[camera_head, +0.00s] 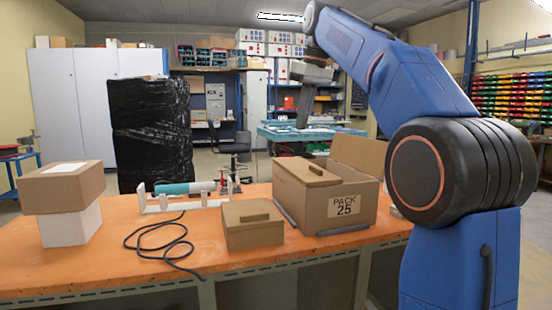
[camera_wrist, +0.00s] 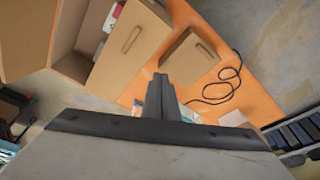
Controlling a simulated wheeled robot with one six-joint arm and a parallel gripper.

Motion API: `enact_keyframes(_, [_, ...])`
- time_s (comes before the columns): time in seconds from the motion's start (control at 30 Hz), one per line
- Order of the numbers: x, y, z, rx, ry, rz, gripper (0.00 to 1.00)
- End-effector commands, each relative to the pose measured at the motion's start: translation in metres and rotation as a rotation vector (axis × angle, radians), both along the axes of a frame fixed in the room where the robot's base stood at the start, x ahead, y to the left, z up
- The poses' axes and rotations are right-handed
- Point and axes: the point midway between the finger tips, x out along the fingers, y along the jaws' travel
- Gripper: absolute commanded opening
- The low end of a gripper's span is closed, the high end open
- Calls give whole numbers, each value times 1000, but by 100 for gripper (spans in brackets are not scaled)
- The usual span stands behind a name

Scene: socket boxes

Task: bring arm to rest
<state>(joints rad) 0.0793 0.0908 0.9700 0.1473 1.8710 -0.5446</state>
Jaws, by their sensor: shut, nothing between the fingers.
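My blue arm reaches up and over from the right in the head view. My gripper (camera_head: 302,124) hangs above and behind the PACK 25 box, pointing down and clear of it. In the wrist view my gripper (camera_wrist: 160,78) has its dark fingers together with nothing between them. The PACK 25 cardboard box (camera_head: 305,208) stands on the orange bench; a handled panel covers part of its top, and a flap stands up at its right. In the wrist view this box (camera_wrist: 38,35) shows an opening with a white and red item partly visible.
A small lidded box (camera_head: 252,236) stands at the bench's front. A teal tool (camera_head: 178,188) lies on a white stand, near a loose black cable (camera_head: 150,238). Two stacked boxes (camera_head: 68,190) stand at the left. The orange bench (camera_head: 100,270) is bare at front left.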

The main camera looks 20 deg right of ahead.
Motion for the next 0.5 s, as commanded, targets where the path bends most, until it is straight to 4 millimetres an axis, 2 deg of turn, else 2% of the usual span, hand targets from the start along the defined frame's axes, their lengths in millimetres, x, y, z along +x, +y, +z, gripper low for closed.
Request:
enact_keyframes(0.13, [-2,0,-1,0,-1,-3,0])
enact_keyframes(0.27, [-13,2,-9,1,-5,-27,0])
enact_keyframes(0.37, [-29,4,-21,3,-13,-61,0])
enact_keyframes(0.5, [-56,7,-48,5,-24,-117,0])
